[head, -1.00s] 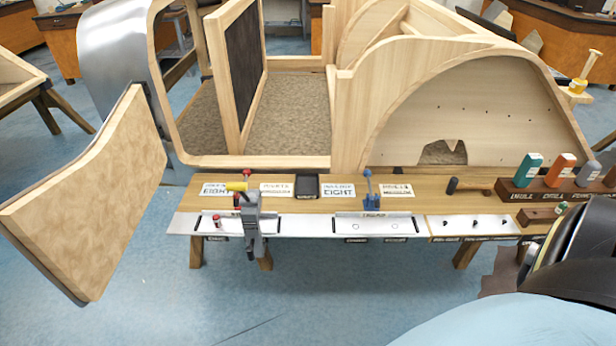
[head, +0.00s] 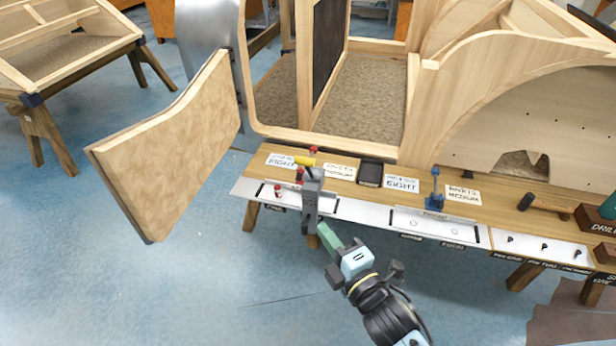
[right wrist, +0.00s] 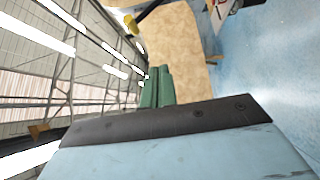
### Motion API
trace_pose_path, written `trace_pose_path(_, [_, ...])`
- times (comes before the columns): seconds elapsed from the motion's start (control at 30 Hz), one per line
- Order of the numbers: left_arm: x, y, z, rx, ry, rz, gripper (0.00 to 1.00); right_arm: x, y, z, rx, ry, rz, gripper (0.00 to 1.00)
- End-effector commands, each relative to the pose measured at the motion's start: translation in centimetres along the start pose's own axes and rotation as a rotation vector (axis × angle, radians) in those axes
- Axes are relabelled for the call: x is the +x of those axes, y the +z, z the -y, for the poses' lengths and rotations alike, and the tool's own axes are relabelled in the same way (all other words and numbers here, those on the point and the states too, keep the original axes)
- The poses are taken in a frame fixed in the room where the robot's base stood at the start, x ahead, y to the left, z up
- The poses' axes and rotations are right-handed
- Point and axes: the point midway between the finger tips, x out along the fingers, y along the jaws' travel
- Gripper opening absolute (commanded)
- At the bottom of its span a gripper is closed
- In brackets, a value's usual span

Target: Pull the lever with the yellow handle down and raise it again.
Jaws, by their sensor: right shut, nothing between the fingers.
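The lever's yellow handle (head: 304,160) lies about level above the wooden workbench, in front of the open wooden frame. Its grey body (head: 312,200) stands at the bench's front edge, with red parts beside the handle. My right gripper (head: 326,236) has green fingers, shut and empty. It is just in front of and below the grey body; whether they touch cannot be told. In the right wrist view the green fingers (right wrist: 157,87) are together, and the yellow handle (right wrist: 131,24) on a dark rod shows above them, apart from the fingertips. My left gripper is not in view.
A blue toggle clamp (head: 435,190) stands further right on the bench. A hammer (head: 545,204) and label cards lie on the bench top (head: 470,212). An open wooden door panel (head: 170,145) juts out at left.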

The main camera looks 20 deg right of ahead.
Motion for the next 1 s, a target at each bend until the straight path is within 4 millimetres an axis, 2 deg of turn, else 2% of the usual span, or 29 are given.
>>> trace_pose_path(0.03, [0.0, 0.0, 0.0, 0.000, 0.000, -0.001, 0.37, 0.0, 0.0, -1.5, -0.033, 0.033, -0.001, 0.00])
trace_pose_path(0.1, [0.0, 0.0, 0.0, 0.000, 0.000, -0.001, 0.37, 0.0, -0.1, -2.8, -0.064, 0.061, -0.001, 0.00])
trace_pose_path(0.2, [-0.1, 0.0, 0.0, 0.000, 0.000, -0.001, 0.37, 0.5, -0.1, -3.5, -0.082, 0.077, -0.001, 0.00])
trace_pose_path(0.37, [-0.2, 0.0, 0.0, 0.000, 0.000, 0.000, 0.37, 2.7, -0.1, -3.8, -0.083, 0.078, -0.001, 0.00])
trace_pose_path(0.73, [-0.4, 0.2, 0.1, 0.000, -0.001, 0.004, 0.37, 10.0, -0.1, -4.2, -0.079, 0.076, -0.001, 0.00])
trace_pose_path(1.0, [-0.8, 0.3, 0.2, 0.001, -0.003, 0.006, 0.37, 12.4, 2.3, -4.5, -0.081, 0.073, -0.002, 0.00])
